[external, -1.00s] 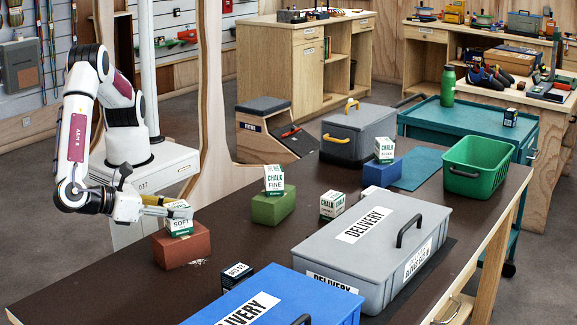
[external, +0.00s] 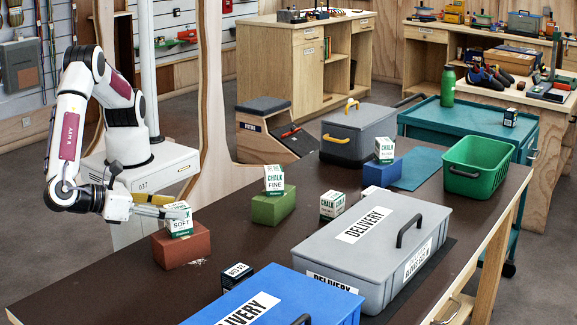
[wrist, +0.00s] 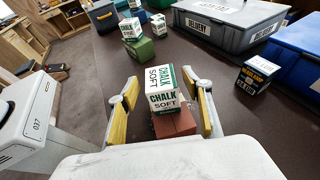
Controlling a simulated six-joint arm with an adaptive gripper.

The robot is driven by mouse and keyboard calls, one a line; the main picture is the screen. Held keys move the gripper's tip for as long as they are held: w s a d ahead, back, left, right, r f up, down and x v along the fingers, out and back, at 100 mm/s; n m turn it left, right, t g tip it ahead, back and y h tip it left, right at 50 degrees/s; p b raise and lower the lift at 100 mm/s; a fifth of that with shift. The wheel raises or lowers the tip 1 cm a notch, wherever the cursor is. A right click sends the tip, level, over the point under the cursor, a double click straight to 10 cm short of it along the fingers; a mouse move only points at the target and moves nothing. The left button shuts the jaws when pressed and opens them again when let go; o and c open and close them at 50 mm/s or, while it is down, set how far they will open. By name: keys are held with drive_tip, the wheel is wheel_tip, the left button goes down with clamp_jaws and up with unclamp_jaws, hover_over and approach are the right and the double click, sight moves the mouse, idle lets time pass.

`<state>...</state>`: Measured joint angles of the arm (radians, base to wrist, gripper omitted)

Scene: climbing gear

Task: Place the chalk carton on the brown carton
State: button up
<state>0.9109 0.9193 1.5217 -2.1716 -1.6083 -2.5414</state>
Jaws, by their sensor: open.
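A white and green chalk carton marked SOFT (external: 179,219) stands upright on a reddish-brown block (external: 182,248) at the left of the table. In the wrist view the SOFT carton (wrist: 162,91) sits between the spread fingers of my gripper (wrist: 167,108), with the block (wrist: 174,124) under it. My gripper (external: 168,206) is open around or close to the carton; contact is not clear. A chalk carton marked FINE (external: 274,179) stands on a green block (external: 273,207). Another chalk carton (external: 384,150) stands on a blue block (external: 382,173). A further chalk carton (external: 332,206) stands on the bare table. I see no plain brown carton on the table.
A grey DELIVERY case (external: 375,245) and a blue DELIVERY case (external: 275,301) take up the near right. A small dark headlamp box (external: 237,276) stands beside the blue case. A green basket (external: 478,167) is at the far right. The table's left front is clear.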

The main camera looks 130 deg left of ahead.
drive_tip(key=v, duration=0.9)
drive_tip(key=shift+s+d, duration=0.15)
drive_tip(key=shift+d, duration=0.15)
